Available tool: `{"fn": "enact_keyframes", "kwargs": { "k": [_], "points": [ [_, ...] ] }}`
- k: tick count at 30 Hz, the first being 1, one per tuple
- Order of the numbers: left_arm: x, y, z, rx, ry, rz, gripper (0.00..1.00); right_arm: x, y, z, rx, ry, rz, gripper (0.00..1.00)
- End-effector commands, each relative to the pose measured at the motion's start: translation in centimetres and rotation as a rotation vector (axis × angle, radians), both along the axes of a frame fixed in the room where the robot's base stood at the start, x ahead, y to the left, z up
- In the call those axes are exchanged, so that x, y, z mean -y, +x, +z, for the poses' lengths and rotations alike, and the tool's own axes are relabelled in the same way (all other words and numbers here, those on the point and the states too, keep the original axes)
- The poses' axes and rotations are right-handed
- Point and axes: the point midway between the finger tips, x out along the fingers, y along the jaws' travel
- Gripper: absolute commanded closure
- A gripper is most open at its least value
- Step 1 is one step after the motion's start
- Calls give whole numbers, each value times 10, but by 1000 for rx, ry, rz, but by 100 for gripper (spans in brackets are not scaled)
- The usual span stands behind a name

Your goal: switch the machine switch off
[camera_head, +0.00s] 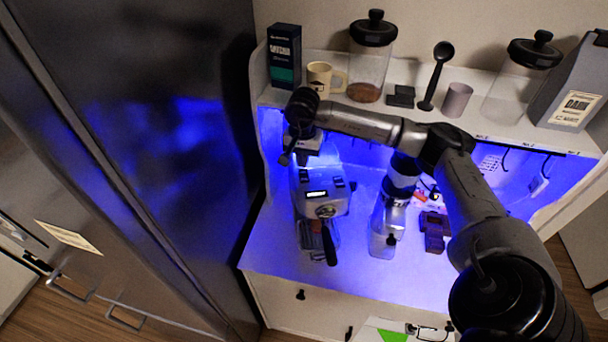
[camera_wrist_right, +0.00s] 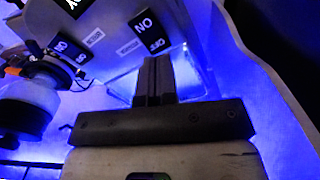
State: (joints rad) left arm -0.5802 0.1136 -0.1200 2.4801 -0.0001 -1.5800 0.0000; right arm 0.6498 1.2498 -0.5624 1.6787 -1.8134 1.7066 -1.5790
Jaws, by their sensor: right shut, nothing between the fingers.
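The espresso machine (camera_head: 322,205) stands on the blue-lit counter, with a lit display on its front and a dark-handled portafilter (camera_head: 328,243) below. My right gripper (camera_head: 286,158) is at the machine's upper left in the head view. In the right wrist view its fingers (camera_wrist_right: 155,78) are shut and empty. Just beyond the fingertips is a black ON/OFF rocker switch (camera_wrist_right: 147,32); I cannot tell whether they touch. A second ON/OFF switch (camera_wrist_right: 70,50) lies farther left. Small labels beside them are too blurred to read, and the switch positions are unclear. My left gripper is not in view.
A grinder (camera_head: 389,215) stands right of the machine. The shelf (camera_head: 425,117) above holds a dark box (camera_head: 285,56), a mug (camera_head: 322,79), jars (camera_head: 368,62) and a grey bag (camera_head: 572,92). A tall dark cabinet (camera_head: 150,120) closes off the left side.

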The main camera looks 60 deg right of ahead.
Motion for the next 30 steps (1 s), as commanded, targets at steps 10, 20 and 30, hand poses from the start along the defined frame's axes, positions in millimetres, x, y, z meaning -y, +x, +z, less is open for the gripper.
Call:
{"fn": "enact_keyframes", "kwargs": {
  "k": [10,20,30],
  "points": [
    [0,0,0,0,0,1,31,0,0,0,0,0,0,100],
    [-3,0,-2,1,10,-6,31,0,0,-2,0,0,0,100],
    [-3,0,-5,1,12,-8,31,0,0,-7,0,0,0,100]
  ]
}}
